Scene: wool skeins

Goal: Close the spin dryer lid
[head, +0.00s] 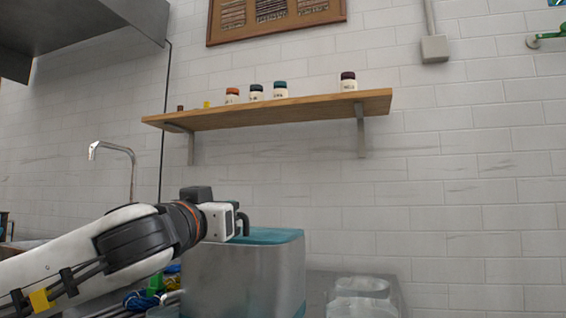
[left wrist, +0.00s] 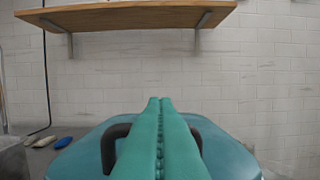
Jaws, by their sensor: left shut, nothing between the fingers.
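The spin dryer (head: 240,275) is a grey box below my left arm in the head view. Its teal lid (head: 275,236) appears to lie flat across the top; I cannot tell whether it is fully seated. In the left wrist view the lid (left wrist: 80,160) spreads below the fingers, with a dark arched handle (left wrist: 108,148) partly hidden behind them. My left gripper (left wrist: 159,100) is shut and empty, its teal fingers pressed together above the lid. In the head view the left gripper (head: 238,222) is at the lid's left part, by a dark curved piece. My right gripper is not in view.
A wooden shelf (head: 270,110) with several small jars hangs on the white tiled wall above. Clear containers (head: 362,290) stand right of the dryer. Blue skeins (head: 140,299) lie at the lower left, near a tap (head: 132,165). A grey hood (head: 75,30) overhangs the upper left.

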